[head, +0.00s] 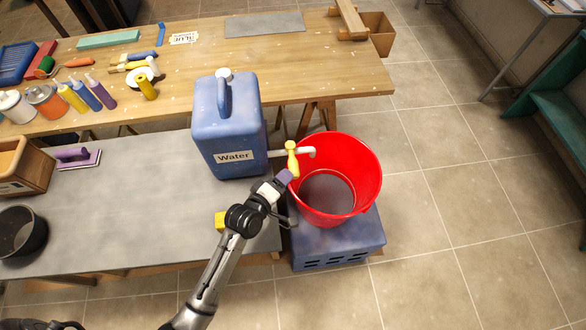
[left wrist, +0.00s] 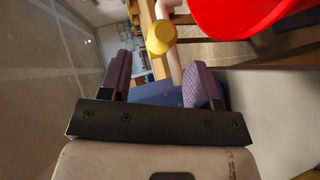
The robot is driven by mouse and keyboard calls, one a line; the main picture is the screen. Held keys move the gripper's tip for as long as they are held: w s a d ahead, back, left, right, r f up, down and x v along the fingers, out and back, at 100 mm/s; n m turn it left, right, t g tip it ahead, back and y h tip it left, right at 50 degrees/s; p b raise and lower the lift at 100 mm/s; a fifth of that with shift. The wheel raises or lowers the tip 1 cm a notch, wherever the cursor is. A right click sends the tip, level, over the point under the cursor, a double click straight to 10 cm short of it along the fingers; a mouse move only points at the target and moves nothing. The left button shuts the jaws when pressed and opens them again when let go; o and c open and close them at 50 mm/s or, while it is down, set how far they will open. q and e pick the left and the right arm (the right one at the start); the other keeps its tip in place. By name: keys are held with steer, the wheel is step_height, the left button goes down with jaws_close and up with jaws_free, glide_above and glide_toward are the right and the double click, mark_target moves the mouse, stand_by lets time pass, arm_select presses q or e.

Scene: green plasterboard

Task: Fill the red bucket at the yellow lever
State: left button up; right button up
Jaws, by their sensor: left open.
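The red bucket (head: 355,160) stands upright on a blue crate, and its inside bottom looks grey. The blue water container (head: 228,125), labelled "Water", stands on the grey table with a pale spout reaching over the bucket's rim. The yellow lever (head: 292,158) stands up on that spout. My left gripper (head: 282,182) is open just below and in front of the lever. In the left wrist view the lever's yellow knob (left wrist: 161,37) lies ahead of the two purple finger pads, apart from them. The bucket (left wrist: 235,15) shows at the top right there. My right gripper is not seen.
The blue crate (head: 338,243) sits beside the grey table (head: 130,220). A yellow block (head: 220,221) lies near my left forearm. A wooden bench (head: 300,65) with bottles and tools runs behind. The tiled floor at right is open.

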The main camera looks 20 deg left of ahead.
mark_target(293, 169)
arm_select(q)
steer(key=shift+b+x, duration=0.4)
steer(key=shift+x, duration=2.75)
steer(key=shift+c, duration=0.2)
jaws_close()
